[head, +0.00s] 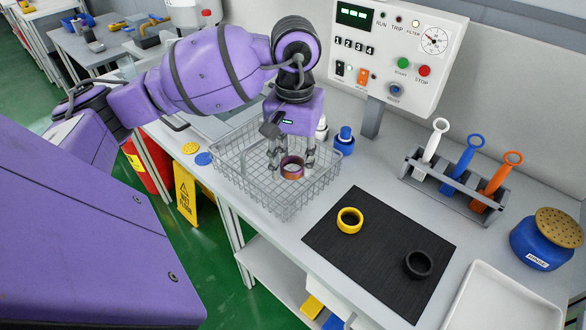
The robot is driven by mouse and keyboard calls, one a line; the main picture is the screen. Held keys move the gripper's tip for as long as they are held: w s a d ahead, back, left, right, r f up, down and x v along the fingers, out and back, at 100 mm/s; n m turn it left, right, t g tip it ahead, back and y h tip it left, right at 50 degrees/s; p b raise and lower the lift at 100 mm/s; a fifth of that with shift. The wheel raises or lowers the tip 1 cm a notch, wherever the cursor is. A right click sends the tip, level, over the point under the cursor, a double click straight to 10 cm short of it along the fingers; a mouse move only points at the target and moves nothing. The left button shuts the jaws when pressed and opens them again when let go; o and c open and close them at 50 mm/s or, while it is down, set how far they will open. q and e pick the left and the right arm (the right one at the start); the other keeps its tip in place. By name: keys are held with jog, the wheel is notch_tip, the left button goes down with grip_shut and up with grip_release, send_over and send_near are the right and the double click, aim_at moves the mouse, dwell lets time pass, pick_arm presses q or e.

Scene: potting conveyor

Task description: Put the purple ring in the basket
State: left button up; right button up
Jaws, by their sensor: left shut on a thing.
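The purple ring (291,174), with an orange-brown tint inside, is between the fingertips of my left gripper (291,161). My left gripper points down and is shut on the ring. The wire basket (262,205) stands on the bench, and the ring and fingertips appear within its outline, toward its right side. I cannot tell whether the ring touches the basket floor. My right gripper is not in view.
A black mat (365,258) right of the basket holds a yellow ring (350,220) and a black ring (418,264). Bottles (344,141) stand behind the basket. A rack (450,190) of scoops, a blue pot (542,245) and a white tray (505,303) lie farther right.

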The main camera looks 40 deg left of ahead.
pick_arm(q)
send_over(295, 183)
notch_tip(295, 183, down, 4)
jog(key=shift+s+d+f, duration=0.15)
jog(key=shift+f, duration=1.75)
jog(key=shift+f, duration=0.15)
jog(key=o, duration=0.6)
jog(key=shift+f, duration=0.1)
jog(key=shift+o, duration=1.1)
